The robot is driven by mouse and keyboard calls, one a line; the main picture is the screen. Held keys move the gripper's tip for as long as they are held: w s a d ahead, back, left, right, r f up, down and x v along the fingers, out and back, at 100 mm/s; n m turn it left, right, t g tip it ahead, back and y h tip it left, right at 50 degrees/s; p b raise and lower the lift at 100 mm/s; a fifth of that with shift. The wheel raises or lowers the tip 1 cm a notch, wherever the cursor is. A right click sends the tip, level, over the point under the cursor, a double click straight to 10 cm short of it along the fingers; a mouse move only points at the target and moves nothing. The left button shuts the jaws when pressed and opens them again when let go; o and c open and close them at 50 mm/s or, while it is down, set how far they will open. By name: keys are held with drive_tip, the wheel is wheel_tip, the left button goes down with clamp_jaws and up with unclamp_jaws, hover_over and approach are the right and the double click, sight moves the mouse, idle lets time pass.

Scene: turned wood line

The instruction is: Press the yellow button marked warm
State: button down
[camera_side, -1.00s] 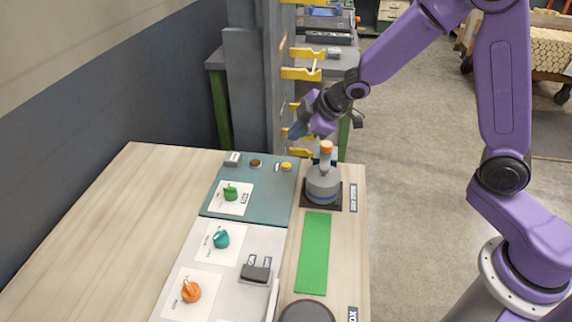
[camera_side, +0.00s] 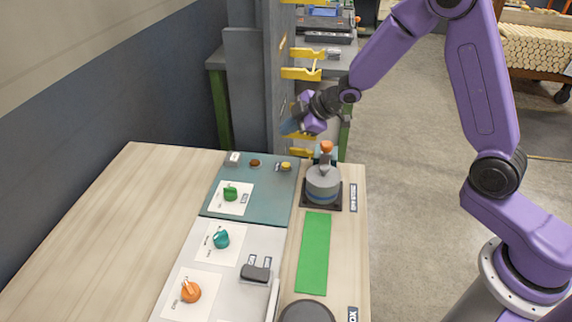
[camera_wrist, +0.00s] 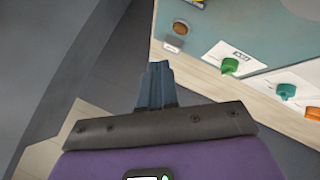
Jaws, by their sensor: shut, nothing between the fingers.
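The yellow button (camera_side: 286,166) sits at the back right of the teal panel (camera_side: 262,205), with a small label beside it too small to read. A brown button (camera_side: 255,163) is to its left and also shows in the wrist view (camera_wrist: 181,27). My gripper (camera_side: 289,127) is beyond the panel's back edge, raised, and apart from the yellow button. In the wrist view its blue-grey fingers (camera_wrist: 156,84) are together and empty, over the dark gap beside the bench. The yellow button is not clearly visible there.
A grey cylinder with an orange-topped post (camera_side: 323,182) stands right of the panel. A grey column with yellow brackets (camera_side: 302,73) rises close behind my gripper. Green (camera_side: 230,193), teal and orange knobs are on the panels. The bench's left side is clear.

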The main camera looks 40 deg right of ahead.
approach(282, 164)
drive_tip(key=shift+w+a+f, duration=0.35)
drive_tip(key=shift+w+f, duration=0.05)
drive_tip(key=shift+w, duration=0.4)
drive_tip(key=shift+w+a+f, duration=0.4)
drive_tip(key=shift+w, duration=0.35)
drive_tip(key=shift+w+a+f, duration=0.35)
drive_tip(key=shift+w+f, duration=0.05)
drive_tip(key=shift+w, duration=0.4)
drive_tip(key=shift+f, duration=0.2)
drive_tip(key=shift+f, duration=0.25)
drive_tip(key=shift+s+f, duration=0.25)
drive_tip(key=shift+f, duration=0.5)
idle(0.8)
drive_tip(key=shift+r, duration=0.15)
idle(0.5)
drive_tip(key=shift+r, duration=0.65)
drive_tip(key=shift+w+r, duration=0.1)
drive_tip(key=shift+r, duration=2.5)
